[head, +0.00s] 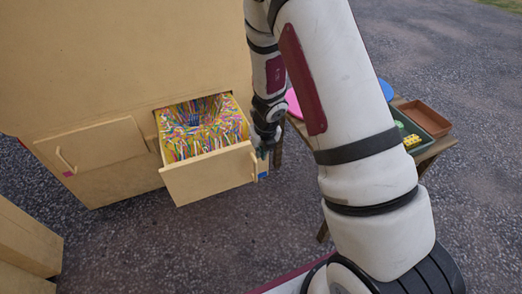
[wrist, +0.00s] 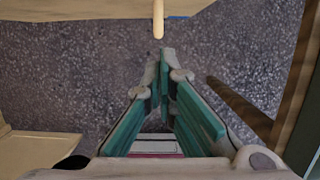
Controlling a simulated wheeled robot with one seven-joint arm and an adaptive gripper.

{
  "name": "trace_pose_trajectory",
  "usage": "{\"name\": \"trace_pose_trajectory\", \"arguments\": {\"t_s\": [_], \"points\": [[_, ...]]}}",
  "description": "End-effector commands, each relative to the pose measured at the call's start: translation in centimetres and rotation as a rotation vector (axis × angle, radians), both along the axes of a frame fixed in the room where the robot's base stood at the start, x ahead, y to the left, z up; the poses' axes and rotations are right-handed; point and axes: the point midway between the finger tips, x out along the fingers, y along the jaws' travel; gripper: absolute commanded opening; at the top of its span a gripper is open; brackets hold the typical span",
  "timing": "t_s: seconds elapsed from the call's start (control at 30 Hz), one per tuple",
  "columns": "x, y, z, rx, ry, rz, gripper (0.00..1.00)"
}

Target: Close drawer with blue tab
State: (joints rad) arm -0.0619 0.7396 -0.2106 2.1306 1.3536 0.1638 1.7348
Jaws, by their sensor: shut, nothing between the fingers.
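The drawer with the blue tab (head: 205,178) stands pulled out of the wooden cabinet, full of thin multicoloured sticks. Its blue tab (head: 263,176) is at the right end of its front; a bit of blue also shows in the wrist view (wrist: 178,17). The pale bar handle (head: 254,166) is beside the tab, and its end shows at the top of the wrist view (wrist: 158,22). My gripper (head: 263,152) is shut and empty at the right end of the drawer front. In the wrist view its fingertips (wrist: 165,58) point at the handle with a small gap in the picture.
A shut drawer (head: 95,150) with a red tab (head: 69,173) is to the left in the same cabinet (head: 120,60). A wooden table (head: 440,146) with trays stands right, partly behind my arm. Another wooden piece (head: 25,240) is at lower left. Ground before the drawer is clear.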

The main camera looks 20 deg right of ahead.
Motion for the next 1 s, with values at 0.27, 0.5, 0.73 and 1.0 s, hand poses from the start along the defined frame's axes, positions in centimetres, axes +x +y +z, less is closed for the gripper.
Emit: {"name": "trace_pose_trajectory", "arguments": {"t_s": [0.27,0.5,0.73,1.0], "points": [[1.0,0.0,-4.0,0.0,0.0,0.0,0.0],[3.7,0.1,-3.7,-0.002,-0.002,0.005,0.0],[4.9,0.0,-3.7,0.0,0.0,0.002,0.0],[4.9,0.0,-3.8,0.0,0.0,0.001,0.0]]}}
